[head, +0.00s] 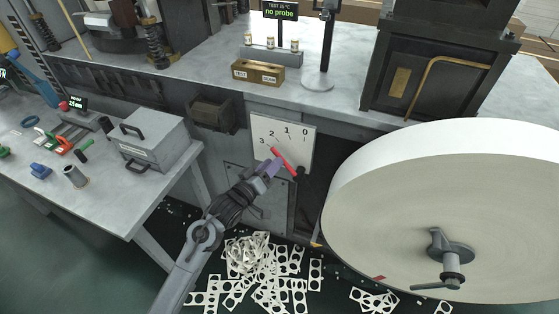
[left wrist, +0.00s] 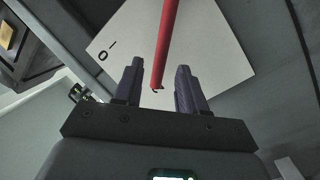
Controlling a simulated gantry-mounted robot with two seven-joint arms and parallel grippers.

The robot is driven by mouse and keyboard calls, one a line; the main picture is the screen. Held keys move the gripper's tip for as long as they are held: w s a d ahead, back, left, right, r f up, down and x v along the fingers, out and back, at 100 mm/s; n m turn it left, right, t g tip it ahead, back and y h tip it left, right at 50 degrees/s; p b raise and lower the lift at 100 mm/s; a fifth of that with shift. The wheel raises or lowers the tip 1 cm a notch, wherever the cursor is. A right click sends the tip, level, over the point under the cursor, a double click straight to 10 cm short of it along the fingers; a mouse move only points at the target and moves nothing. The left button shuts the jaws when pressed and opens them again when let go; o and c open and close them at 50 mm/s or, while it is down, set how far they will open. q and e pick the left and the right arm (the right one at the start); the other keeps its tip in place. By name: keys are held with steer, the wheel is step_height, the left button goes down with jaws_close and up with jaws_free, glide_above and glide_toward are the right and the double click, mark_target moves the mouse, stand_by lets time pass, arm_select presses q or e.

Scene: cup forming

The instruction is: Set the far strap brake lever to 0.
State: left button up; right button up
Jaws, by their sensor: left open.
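The strap brake lever is a red bar (head: 284,160) in front of a white scale plate (head: 301,148) marked 3, 2, 1, 0 from left to right. In the head view its upper left end lies below the 2 and 3. My left gripper (head: 270,166) is at the lever, partly covering it. In the left wrist view the red lever (left wrist: 167,40) comes down from the top, and its end lies between the two fingertips of my open gripper (left wrist: 160,78), with a gap visible on both sides. My right gripper is not in view.
A big pale wheel (head: 450,190) with a crank stands close on the right. A grey table (head: 95,195) with a lidded metal box (head: 152,139) is on the left. Punched strip scraps (head: 270,280) lie on the floor below. A dark box (head: 211,112) juts out left of the plate.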

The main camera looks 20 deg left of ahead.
arm_select(q)
steer(key=shift+b+x, duration=0.8)
steer(key=shift+x, duration=1.55)
jaws_close()
